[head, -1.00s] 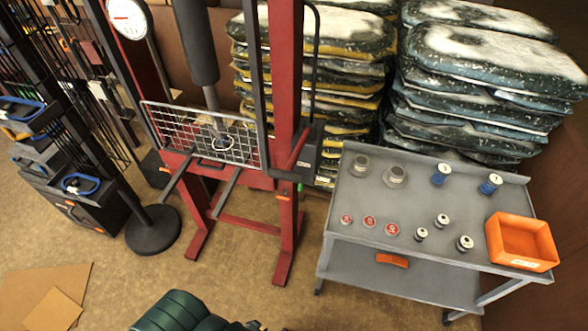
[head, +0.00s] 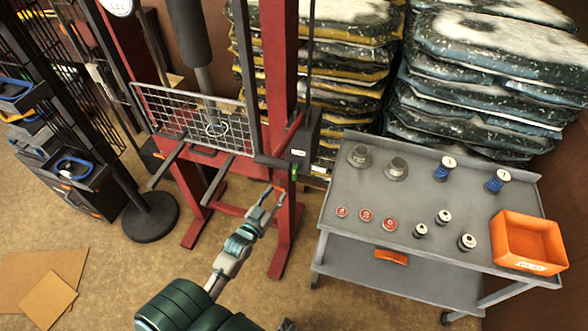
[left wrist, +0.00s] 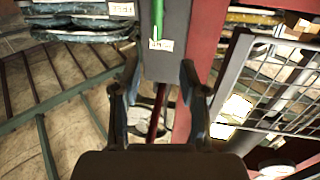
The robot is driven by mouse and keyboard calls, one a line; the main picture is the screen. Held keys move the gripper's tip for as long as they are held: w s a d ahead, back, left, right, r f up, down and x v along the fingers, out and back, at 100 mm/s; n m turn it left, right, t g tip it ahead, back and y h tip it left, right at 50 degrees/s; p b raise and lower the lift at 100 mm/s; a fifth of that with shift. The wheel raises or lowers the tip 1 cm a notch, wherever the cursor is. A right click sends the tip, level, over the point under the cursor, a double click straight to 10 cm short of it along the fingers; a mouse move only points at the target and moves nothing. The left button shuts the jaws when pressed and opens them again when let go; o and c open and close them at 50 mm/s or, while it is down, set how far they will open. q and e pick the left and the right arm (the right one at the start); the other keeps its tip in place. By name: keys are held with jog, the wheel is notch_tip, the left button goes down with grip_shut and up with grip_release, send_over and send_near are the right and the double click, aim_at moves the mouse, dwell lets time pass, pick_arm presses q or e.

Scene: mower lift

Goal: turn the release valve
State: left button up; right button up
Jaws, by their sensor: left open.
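The red lift frame (head: 283,228) stands left of centre, and a dark grey pump box (head: 304,135) with a white label is fixed to its right post. A small green part (head: 294,173) shows just below the box; I cannot tell for sure whether it is the release valve. My left gripper (head: 274,196) is open and empty, close in front of the right post below the box. In the left wrist view, the grey box (left wrist: 168,62) with a green strip (left wrist: 157,16) lies beyond and between the open fingers (left wrist: 160,82). No contact is visible. My right gripper is out of view.
A grey cart (head: 345,215) with cans, small parts and an orange bin (head: 528,242) stands to the right. Stacked bags (head: 500,65) fill the back. A wire guard (head: 192,118) and protruding lift arms are at the left. The floor before the lift is mostly clear.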

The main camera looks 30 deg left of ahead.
pick_arm(q)
send_near(295, 173)
jog(key=w+r, duration=0.1)
jog(key=w, duration=0.9)
jog(key=shift+a, duration=0.3)
jog(key=shift+w, duration=0.3)
jog(key=shift+w+a, duration=0.15)
jog(key=shift+a, duration=0.05)
grip_shut()
jog(key=shift+d, duration=0.1)
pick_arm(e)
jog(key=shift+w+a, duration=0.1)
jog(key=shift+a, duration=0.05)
